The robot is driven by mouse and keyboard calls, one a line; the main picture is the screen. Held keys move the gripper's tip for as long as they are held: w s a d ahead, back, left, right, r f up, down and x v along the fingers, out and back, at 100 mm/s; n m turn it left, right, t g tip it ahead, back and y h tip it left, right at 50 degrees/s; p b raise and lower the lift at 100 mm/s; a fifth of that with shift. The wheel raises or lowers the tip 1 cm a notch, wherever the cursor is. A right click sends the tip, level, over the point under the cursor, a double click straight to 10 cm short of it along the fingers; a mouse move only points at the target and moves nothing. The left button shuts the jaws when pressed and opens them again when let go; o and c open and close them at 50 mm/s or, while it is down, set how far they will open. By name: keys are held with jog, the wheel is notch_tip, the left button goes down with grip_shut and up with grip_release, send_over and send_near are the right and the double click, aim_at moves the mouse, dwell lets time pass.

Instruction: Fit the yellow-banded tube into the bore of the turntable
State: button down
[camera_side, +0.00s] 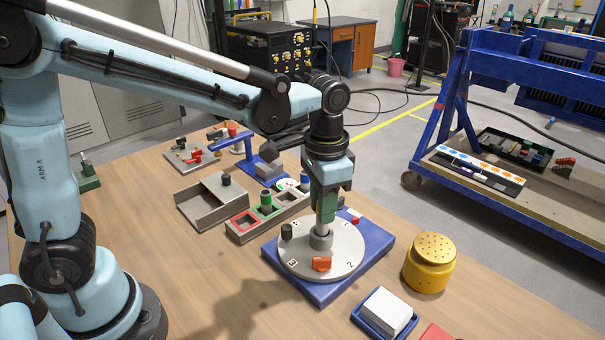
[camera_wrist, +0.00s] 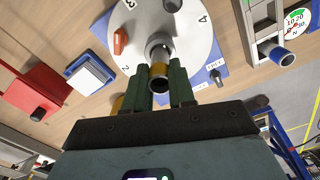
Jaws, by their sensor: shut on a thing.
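The turntable (camera_side: 345,255) is a light grey disc with numbers on a blue base (camera_side: 315,290). A raised grey collar (camera_side: 321,241) stands at its middle. My gripper (camera_side: 325,212) is directly above the collar, pointing down, its green fingers shut on the tube (camera_side: 322,229).
An orange block (camera_side: 321,264) and a black knob (camera_side: 287,231) stand on the disc close to the collar. A yellow perforated canister (camera_side: 430,264) and a blue tray (camera_side: 368,322) with a white block are at right. A grey fixture (camera_side: 282,215) lies behind. The front-left tabletop is clear.

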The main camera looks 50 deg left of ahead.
jog(key=shift+f, duration=1.4)
jog(key=shift+f, duration=0.2)
jog(key=c, duration=0.9)
grip_release()
jog(key=shift+c, duration=0.2)
jog(key=shift+r, duration=0.15)
